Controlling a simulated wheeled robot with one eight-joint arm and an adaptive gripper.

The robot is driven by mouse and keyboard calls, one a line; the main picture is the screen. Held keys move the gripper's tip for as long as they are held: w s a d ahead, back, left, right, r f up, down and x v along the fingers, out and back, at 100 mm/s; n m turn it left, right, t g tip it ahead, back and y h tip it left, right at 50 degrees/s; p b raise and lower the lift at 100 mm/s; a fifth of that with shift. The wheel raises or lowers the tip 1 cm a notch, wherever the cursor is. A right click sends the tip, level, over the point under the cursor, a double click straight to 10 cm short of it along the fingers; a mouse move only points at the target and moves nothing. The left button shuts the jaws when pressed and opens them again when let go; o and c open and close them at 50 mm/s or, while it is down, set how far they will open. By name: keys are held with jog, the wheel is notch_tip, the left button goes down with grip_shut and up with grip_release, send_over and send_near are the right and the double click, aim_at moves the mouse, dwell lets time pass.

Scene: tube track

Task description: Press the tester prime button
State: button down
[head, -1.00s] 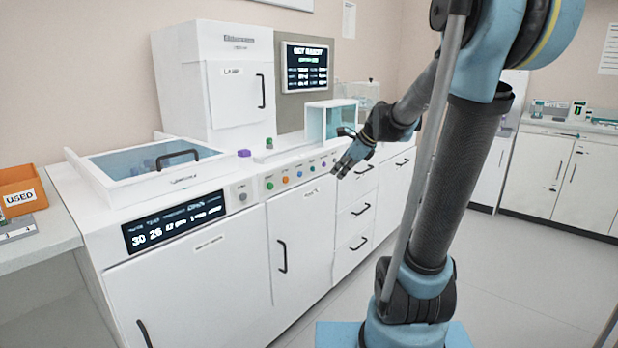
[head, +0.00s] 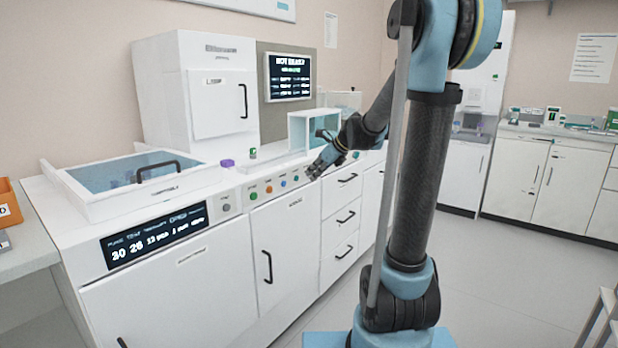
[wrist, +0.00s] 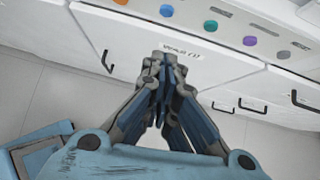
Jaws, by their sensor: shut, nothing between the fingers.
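A row of small coloured buttons runs along the front edge of the white counter. In the head view I see a green button (head: 253,194), an orange one (head: 268,188) and a blue one (head: 282,182). Their labels are too small to read, so I cannot tell which is prime. My gripper (head: 314,172) is shut and empty, near the row's right part, which it partly hides. In the wrist view its closed fingertips (wrist: 165,56) are over the cabinet front, below a blue button (wrist: 166,10), a teal button (wrist: 210,25) and a purple button (wrist: 249,40). I see no contact.
A dark display (head: 155,236) and a grey button (head: 226,208) are left of the row. A lidded tray (head: 130,182), a white cabinet (head: 197,92) and a clear box (head: 300,132) stand on the counter. Drawer handles (head: 346,216) jut out below.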

aim_at(284, 184)
jog(key=shift+w+a+r+x, duration=0.2)
jog(key=shift+a+r+x, duration=0.1)
jog(key=shift+x, duration=1.55)
jog(key=shift+w+a+r+x, duration=0.15)
jog(key=shift+a+r+x, duration=0.15)
jog(key=shift+x, duration=1.55)
jog(key=shift+w+a+r+x, duration=0.2)
jog(key=shift+r+x, duration=0.1)
jog(key=shift+x, duration=1.6)
